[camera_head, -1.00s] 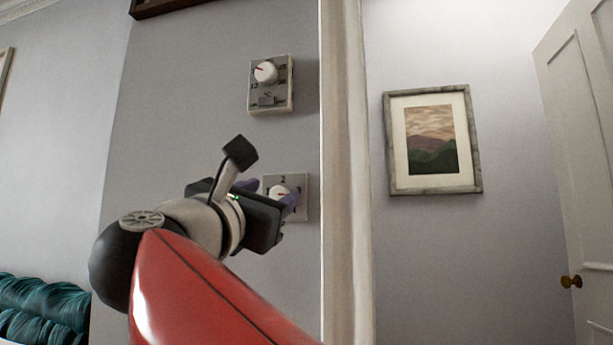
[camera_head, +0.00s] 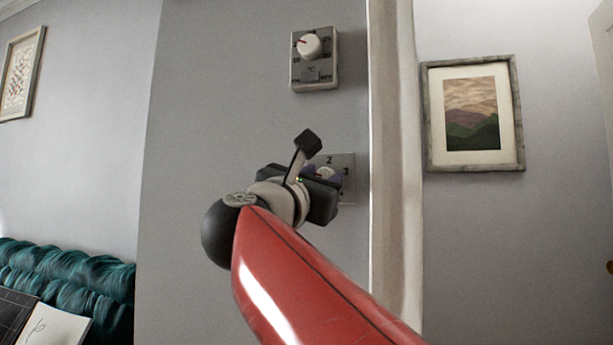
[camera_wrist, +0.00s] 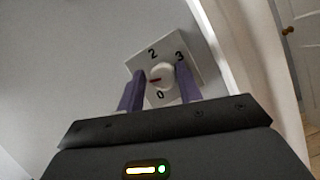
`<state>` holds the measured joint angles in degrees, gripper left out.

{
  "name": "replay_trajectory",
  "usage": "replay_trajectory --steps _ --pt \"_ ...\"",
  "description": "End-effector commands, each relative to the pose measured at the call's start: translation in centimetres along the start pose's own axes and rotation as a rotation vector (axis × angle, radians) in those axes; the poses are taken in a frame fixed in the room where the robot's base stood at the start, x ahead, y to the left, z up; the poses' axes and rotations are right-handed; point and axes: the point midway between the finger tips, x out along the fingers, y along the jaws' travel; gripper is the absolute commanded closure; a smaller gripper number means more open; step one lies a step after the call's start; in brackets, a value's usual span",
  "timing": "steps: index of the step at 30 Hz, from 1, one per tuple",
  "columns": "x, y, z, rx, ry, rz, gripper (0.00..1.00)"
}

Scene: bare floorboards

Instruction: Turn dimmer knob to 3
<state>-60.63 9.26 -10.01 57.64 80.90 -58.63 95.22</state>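The dimmer is a pale square wall plate (camera_head: 347,170) with a white round knob (camera_wrist: 162,74). In the wrist view the plate (camera_wrist: 139,69) looks tilted, and the numbers 2, 3 and 0 show. The knob's red mark points left, towards the side where my left finger covers the plate's edge. My gripper (camera_wrist: 159,88) is open, its two purple fingers apart, one to each side of the knob in the picture. The right finger looks closer to the knob; contact cannot be told. In the head view my gripper (camera_head: 322,176) hides the plate's lower left part.
A thermostat-like box (camera_head: 315,75) with a white dial is on the wall above the dimmer. A white door frame (camera_head: 395,150) runs just right of the plate. A framed picture (camera_head: 473,115) hangs farther right. A teal cushioned seat (camera_head: 70,270) is at lower left.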

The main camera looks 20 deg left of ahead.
Motion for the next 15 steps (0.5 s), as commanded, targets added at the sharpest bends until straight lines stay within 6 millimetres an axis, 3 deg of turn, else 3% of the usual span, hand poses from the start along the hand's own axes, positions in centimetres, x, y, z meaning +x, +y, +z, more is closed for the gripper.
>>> replay_trajectory --steps 1,6,11,15 --pt "-0.02 -0.05 0.06 0.001 0.000 0.000 0.72" --pt "-0.14 -0.09 0.20 0.002 0.000 0.001 0.94" --pt "-0.26 -0.19 0.23 -0.023 0.001 0.014 0.95" --pt "-0.32 -0.41 0.30 -0.157 0.000 0.069 0.95"
